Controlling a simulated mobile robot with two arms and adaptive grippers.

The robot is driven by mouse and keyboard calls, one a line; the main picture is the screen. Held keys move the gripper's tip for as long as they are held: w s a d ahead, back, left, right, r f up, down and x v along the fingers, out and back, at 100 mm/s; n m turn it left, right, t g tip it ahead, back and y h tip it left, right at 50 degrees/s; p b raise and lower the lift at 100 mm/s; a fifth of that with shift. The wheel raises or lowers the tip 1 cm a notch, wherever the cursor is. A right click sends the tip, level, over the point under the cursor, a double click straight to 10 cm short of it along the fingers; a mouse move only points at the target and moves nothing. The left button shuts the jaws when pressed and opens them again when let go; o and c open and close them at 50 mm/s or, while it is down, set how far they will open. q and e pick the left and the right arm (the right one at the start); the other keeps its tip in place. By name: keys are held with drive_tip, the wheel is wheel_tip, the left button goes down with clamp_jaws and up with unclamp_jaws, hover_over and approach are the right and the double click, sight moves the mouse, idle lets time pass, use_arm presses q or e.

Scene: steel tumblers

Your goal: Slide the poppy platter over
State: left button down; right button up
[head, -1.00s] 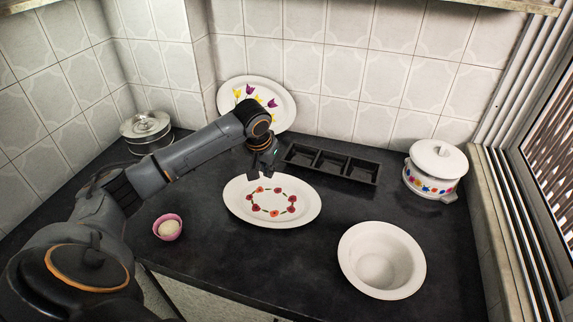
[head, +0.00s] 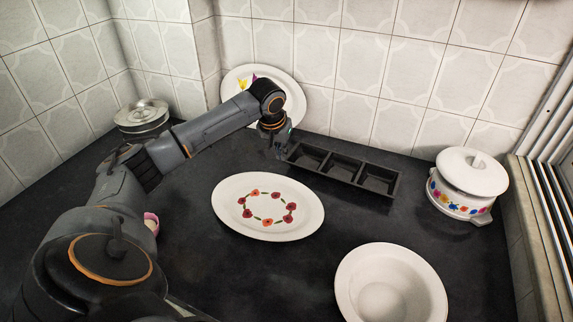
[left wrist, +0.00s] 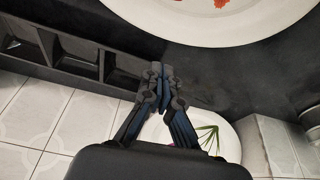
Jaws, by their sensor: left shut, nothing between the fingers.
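The poppy platter (head: 267,206) is a white oval dish with a ring of red and orange poppies. It lies flat on the dark counter, in the middle of the head view. Part of its rim also shows at the top of the left wrist view (left wrist: 230,30). My left gripper (head: 281,153) is behind the platter, near the left end of the black tray. Its fingers are together and empty in the left wrist view (left wrist: 158,78), apart from the platter. My right gripper is not in view.
A black three-compartment tray (head: 372,187) lies behind the platter. A tulip platter (head: 294,97) leans on the wall. A white bowl (head: 350,285) is front right, a lidded pot (head: 470,178) right. A pink bowl (head: 152,222) is partly hidden by my arm. A metal pot (head: 141,115) stands back left.

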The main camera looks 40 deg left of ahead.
use_arm(q)
drive_tip(key=x, duration=0.9)
drive_tip(key=shift+s, duration=0.15)
